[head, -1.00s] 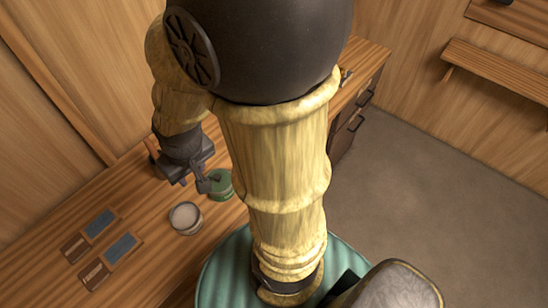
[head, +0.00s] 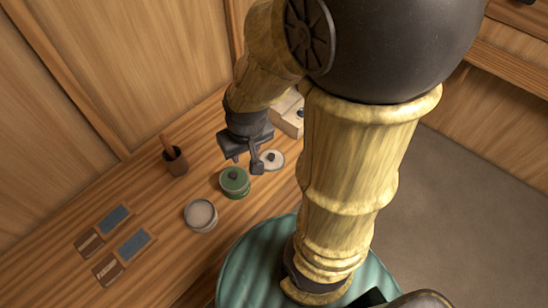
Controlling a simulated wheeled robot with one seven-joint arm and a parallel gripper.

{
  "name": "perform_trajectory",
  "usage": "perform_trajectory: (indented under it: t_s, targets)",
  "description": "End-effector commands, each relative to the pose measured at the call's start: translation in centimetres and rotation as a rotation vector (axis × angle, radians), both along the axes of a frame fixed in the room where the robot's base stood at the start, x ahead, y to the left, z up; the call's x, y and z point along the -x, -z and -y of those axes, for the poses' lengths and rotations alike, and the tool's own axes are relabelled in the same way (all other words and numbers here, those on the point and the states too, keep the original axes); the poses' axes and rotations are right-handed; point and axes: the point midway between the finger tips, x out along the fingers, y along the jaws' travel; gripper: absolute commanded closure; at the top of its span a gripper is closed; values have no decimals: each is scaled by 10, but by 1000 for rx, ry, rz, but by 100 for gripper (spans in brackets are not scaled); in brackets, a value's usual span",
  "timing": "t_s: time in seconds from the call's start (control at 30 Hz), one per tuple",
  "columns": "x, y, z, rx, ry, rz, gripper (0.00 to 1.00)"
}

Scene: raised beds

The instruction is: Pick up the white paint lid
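The white paint lid (head: 273,160) is a flat pale disc with a dark knob, lying on the wooden counter toward the back. My arm passes close to its right side in the picture. My gripper (head: 246,165) points down just left of the lid in the head view, apart from it as far as I can tell. Its two dark fingers are spread with nothing seen between them. Its exact height above the counter is hard to tell.
A green can (head: 235,184) with a knobbed lid stands just in front of my gripper. An open can of white paint (head: 201,217) stands nearer. A brown cup (head: 174,161) with a stick, a pale box (head: 288,113) and small cards (head: 134,244) also sit on the counter (head: 165,210).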

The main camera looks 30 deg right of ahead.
Motion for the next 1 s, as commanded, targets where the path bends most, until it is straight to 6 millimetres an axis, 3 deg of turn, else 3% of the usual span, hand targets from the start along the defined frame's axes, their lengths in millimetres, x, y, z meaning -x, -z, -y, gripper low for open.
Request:
perform_trajectory:
  t_s: [0.07, 0.23, 0.37, 0.7, 0.83, 1.0]
  targets:
    - [0, 0, 0, 0, 0, 0, 60]
    - [-7, 12, 4, 10, -8, -16, 26]
    - [-26, 21, 18, 34, -37, -59, 1]
    - [-99, 74, 90, 50, -152, -207, 0]
    - [-117, 92, 117, 31, -176, -228, 0]
    - [-127, 102, 133, 21, -188, -232, 0]
